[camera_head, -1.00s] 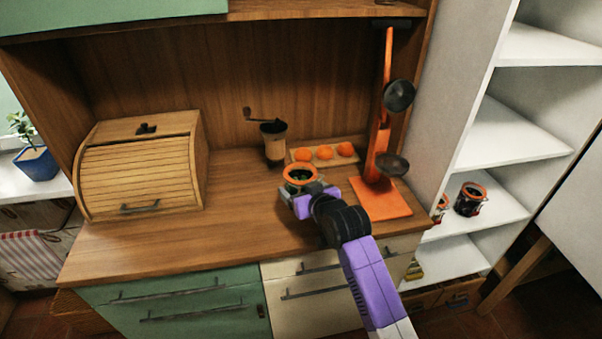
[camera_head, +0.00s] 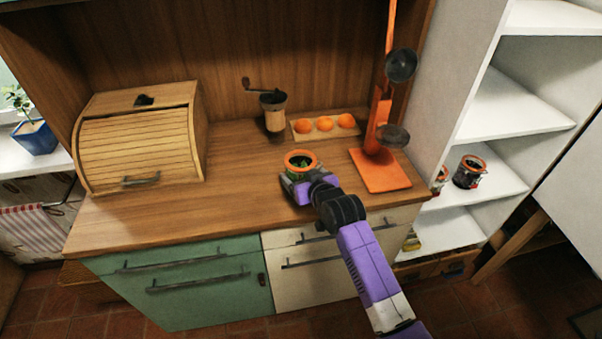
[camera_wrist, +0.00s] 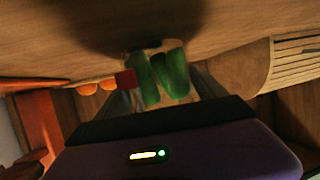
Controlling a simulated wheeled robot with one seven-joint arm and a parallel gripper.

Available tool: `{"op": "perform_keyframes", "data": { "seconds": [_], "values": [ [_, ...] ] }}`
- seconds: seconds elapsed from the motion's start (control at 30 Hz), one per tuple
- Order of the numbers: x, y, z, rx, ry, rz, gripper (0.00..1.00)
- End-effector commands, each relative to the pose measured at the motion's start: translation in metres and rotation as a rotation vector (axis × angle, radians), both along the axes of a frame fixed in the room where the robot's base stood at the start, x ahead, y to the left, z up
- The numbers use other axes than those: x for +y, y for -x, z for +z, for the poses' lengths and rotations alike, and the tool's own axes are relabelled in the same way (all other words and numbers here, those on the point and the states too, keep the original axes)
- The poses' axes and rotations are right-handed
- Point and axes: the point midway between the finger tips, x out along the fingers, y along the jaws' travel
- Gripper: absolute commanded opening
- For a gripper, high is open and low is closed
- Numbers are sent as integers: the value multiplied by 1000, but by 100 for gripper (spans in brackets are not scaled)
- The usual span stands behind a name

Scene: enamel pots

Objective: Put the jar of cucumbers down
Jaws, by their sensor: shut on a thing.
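The jar of cucumbers (camera_head: 300,160) has an orange rim and green contents, and is at the front middle of the wooden counter in the head view. My gripper (camera_head: 298,184) is shut on the jar from the front right. In the wrist view the green cucumbers (camera_wrist: 163,75) show through the glass between the fingers, with the wooden counter surface close by. The jar looks about upright; I cannot tell whether its base touches the counter (camera_head: 225,200).
A tray of oranges (camera_head: 325,125) and a coffee grinder (camera_head: 273,112) stand behind the jar. Counter between bread box and jar is clear. Shelves at right hold jars (camera_head: 468,172).

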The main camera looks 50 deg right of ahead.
Motion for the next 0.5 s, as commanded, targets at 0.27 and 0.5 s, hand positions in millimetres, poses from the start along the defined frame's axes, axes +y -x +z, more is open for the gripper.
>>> {"op": "perform_keyframes", "data": {
  "seconds": [0.27, 0.5],
  "values": [
    [0, 0, -2, 1, 0, 0, 100],
    [1, 2, 2, 1, 0, 0, 100]
  ]
}}
